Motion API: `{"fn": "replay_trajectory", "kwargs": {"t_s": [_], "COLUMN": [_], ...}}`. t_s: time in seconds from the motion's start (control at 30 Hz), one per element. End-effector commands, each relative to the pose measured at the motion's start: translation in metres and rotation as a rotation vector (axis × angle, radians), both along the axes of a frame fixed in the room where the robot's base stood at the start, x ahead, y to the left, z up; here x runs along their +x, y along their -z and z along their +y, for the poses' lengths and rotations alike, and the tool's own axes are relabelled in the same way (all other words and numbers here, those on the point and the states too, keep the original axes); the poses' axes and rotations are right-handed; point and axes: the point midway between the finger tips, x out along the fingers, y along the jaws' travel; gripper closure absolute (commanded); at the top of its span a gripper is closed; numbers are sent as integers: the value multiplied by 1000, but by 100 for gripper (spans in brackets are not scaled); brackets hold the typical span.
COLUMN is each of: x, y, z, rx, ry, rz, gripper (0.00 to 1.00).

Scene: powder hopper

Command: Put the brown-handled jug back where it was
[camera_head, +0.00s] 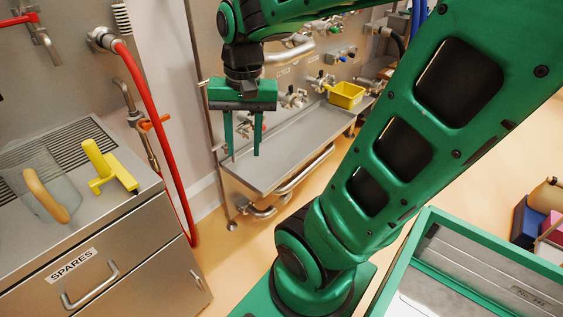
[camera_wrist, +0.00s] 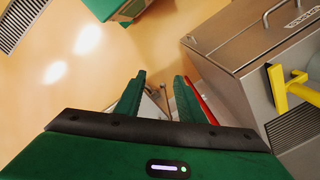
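The clear jug with a brown handle (camera_head: 47,195) stands or lies on the steel spares cabinet at the left in the head view; its exact pose is hard to tell. Its see-through body (camera_head: 62,178) is partly over the drain grille.
A yellow tool (camera_head: 104,168) is on the cabinet right beside the jug; it shows in the wrist view too (camera_wrist: 290,85). A red hose (camera_head: 152,110) hangs along the cabinet's right side. A steel shelf (camera_head: 275,163) carries a yellow bin (camera_head: 346,94). Orange floor lies between.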

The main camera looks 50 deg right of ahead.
Motion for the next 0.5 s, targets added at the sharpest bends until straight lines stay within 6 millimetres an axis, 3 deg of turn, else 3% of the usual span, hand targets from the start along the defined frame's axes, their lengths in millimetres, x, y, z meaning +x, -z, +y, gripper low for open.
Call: {"fn": "replay_trajectory", "kwargs": {"t_s": [0.1, 0.23, 0.33, 0.5], "x": [-41, -72, -86, -92], "y": [15, 28, 33, 36], "z": [-21, -34, -38, -38], "rx": [-22, -33, -35, -36], "ry": [-98, -188, -230, -253], "rz": [24, 47, 57, 62], "gripper": [65, 65, 65, 65]}}
